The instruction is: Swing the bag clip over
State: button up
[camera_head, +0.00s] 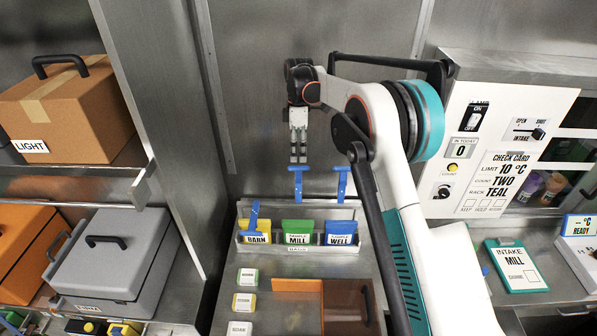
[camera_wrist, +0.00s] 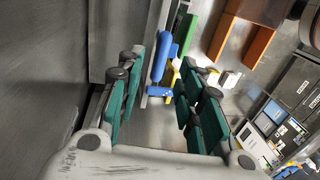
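Three blue bag clips belong to the bags in the sample rack (camera_head: 300,250). The clip at the yellow BARN bag (camera_head: 257,238) lies low against it, slightly tilted (camera_head: 254,218). The clip above the green MILL bag (camera_head: 298,226) stands up with its crossbar on top (camera_head: 298,180). The clip above the blue WELL bag (camera_head: 339,226) stands up likewise (camera_head: 342,184). My gripper (camera_head: 298,158) points down just above the MILL clip. In the wrist view my gripper (camera_wrist: 165,95) is open, its green pads apart, with a blue clip (camera_wrist: 164,60) in line with the gap. Contact cannot be told.
A steel wall stands close behind the rack. In front are small labelled blocks (camera_head: 244,303) and an orange-brown box (camera_head: 298,303). A control panel (camera_head: 490,140) and an INTAKE MILL card (camera_head: 516,265) are at the right. Shelves with cases (camera_head: 110,255) are at the left.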

aim_at(299, 170)
jog(key=f, duration=0.2)
jog(key=s+f, duration=0.1)
jog(key=f, duration=0.4)
jog(key=shift+s+f, duration=0.15)
jog(key=shift+f, duration=0.05)
grip_shut()
